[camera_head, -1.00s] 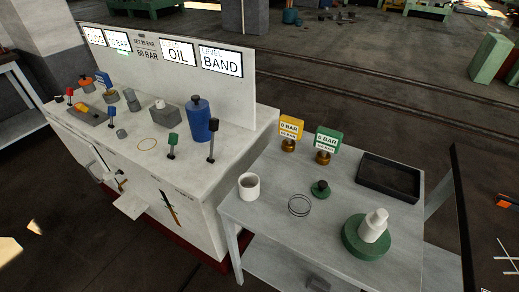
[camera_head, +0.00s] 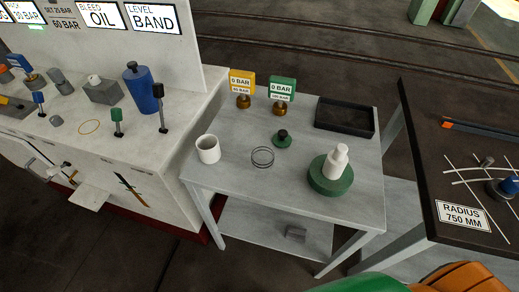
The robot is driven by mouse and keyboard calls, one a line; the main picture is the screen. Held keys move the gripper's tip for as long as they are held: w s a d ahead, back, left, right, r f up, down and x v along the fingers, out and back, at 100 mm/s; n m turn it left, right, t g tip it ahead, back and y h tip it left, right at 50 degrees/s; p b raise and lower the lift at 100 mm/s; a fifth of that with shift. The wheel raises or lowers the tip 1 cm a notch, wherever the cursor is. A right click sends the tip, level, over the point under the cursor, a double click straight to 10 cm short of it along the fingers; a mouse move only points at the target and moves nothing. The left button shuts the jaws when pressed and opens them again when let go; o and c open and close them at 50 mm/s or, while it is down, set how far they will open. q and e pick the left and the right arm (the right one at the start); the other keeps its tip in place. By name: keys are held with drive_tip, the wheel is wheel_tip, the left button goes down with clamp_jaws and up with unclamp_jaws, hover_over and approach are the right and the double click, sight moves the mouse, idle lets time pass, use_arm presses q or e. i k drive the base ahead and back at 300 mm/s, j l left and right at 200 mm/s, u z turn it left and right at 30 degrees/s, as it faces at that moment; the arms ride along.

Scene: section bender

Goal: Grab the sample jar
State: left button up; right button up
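An open white cup-like jar (camera_head: 208,149) stands upright at the left of the small grey table (camera_head: 290,198). A white stepped, bottle-like piece (camera_head: 337,162) stands on a round green base (camera_head: 331,181) at the table's right. No label shows which of these is the sample jar. Neither of my grippers is in view, and nothing is seen touching either piece.
Thin rings (camera_head: 262,157), a green knob (camera_head: 282,138), two gauges with yellow (camera_head: 242,84) and green (camera_head: 282,89) signs, and a black tray (camera_head: 345,117) share the table. A white machine bench (camera_head: 140,140) adjoins left; a dark table (camera_head: 450,150) stands right. The table's front middle is clear.

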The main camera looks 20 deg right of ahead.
sight(262, 154)
drive_tip(key=k+j+z, duration=0.1)
drive_tip(key=z, duration=0.3)
drive_tip(key=k+j+z, duration=0.1)
drive_tip(key=z, duration=0.25)
drive_tip(key=k+z, duration=0.25)
drive_tip(key=z, duration=0.15)
drive_tip(key=k+z, duration=0.15)
drive_tip(key=z, duration=0.2)
